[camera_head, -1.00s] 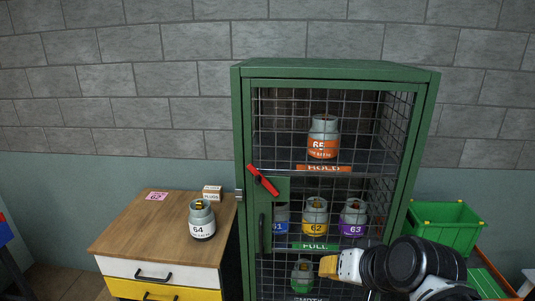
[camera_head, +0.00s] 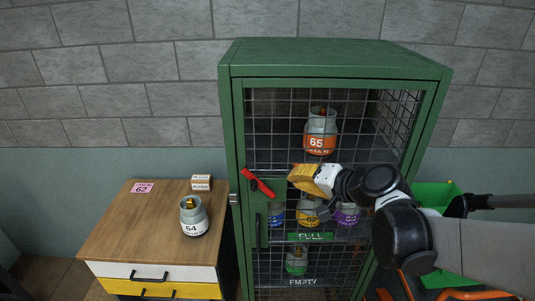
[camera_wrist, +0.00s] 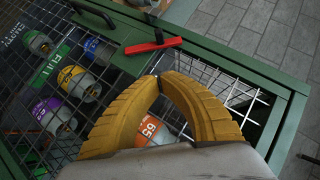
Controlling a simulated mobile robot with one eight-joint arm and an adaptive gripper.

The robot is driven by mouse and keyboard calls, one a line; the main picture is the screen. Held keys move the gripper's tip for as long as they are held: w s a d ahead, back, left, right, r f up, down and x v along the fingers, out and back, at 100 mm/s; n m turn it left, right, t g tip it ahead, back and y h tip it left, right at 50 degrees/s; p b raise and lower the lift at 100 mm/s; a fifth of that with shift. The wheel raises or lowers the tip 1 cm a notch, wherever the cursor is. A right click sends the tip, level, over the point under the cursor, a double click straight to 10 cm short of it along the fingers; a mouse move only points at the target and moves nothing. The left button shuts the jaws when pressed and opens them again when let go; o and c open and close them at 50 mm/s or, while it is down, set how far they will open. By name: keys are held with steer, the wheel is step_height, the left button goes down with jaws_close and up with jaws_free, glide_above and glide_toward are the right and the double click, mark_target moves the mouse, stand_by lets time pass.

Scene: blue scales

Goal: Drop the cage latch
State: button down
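The red cage latch (camera_head: 258,182) sits on the left side of the green cage door, tilted, its upper left end near the door frame. In the wrist view the latch (camera_wrist: 153,46) lies just beyond my fingertips, apart from them. My gripper (camera_head: 297,178) is to the right of the latch, in front of the mesh. Its yellow fingers (camera_wrist: 160,80) curve together with their tips close to each other; nothing shows between them. The green cage (camera_head: 330,72) is closed, with a black door handle (camera_head: 257,232) below the latch.
Behind the mesh stand cylinder 65 (camera_head: 320,133) on the top shelf, several on the FULL shelf and one on the EMPTY shelf (camera_head: 297,260). A wooden cabinet (camera_head: 140,220) at left bears cylinder 64 (camera_head: 193,216). A green crate (camera_head: 436,195) is at right.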

mark_target(258, 182)
steer(key=shift+s+a+f+b+x, duration=0.2)
steer(key=shift+s+a+b+x, duration=0.1)
steer(key=shift+x, duration=1.8)
steer(key=shift+s+a+f+b+x, duration=0.25)
steer(key=shift+s+b+x, duration=0.1)
steer(key=shift+x, duration=1.8)
steer(key=shift+s+a+f+b+x, duration=0.2)
steer(key=shift+s+b+x, duration=0.1)
steer(key=shift+x, duration=1.8)
steer(key=shift+a, duration=0.25)
